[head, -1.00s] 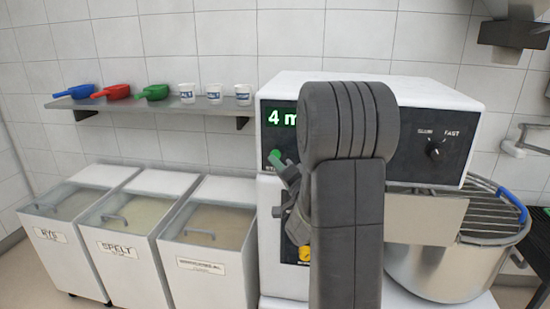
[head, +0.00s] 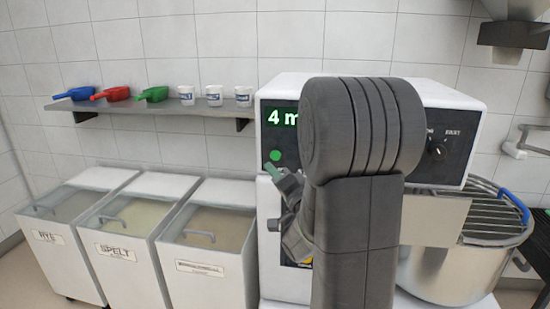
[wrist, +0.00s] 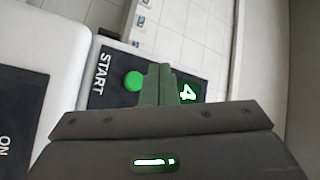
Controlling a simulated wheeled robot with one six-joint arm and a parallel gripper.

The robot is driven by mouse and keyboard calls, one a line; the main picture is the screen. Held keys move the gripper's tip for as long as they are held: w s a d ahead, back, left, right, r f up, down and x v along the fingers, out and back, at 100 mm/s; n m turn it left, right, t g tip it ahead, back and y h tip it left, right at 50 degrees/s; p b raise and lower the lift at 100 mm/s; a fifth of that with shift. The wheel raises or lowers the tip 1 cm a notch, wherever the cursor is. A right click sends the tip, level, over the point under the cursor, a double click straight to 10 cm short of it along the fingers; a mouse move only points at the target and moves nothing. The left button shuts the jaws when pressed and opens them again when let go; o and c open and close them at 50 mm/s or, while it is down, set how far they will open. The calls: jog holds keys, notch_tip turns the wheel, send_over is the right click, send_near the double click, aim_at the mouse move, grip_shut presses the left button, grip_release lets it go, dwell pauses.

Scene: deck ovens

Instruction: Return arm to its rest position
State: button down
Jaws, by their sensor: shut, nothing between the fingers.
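My gripper (head: 273,171) is at the left front of the mixer (head: 295,88), just below the round green START button (head: 275,155) in the head view. In the wrist view my gripper (wrist: 160,70) has its green fingers together and nothing between them. The START button (wrist: 133,81) shows beside the fingertips, with the lit green "4" display (wrist: 187,92) on their other side. My arm hides the middle of the mixer's control panel in the head view.
A steel bowl (head: 450,275) with a wire guard (head: 490,212) stands at the right. Lidded flour bins stand at the left, one marked SPELT (head: 118,252). A wall shelf (head: 150,107) holds coloured scoops and white cups. Open space lies above the bins.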

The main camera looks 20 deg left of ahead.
jog(key=shift+w, duration=0.15)
jog(key=p, duration=0.1)
jog(key=w, duration=0.1)
jog(key=p, duration=0.1)
jog(key=shift+w+a+r+p, duration=0.25)
jog(key=shift+p, duration=0.1)
jog(key=shift+p, duration=0.45)
jog(key=s, duration=0.1)
jog(key=s+d+b, duration=0.1)
jog(key=s, duration=0.1)
jog(key=s+b, duration=0.1)
jog(key=s, duration=0.1)
jog(key=shift+s+d+f, duration=0.2)
jog(key=shift+s+f, duration=0.05)
jog(key=shift+w, duration=0.15)
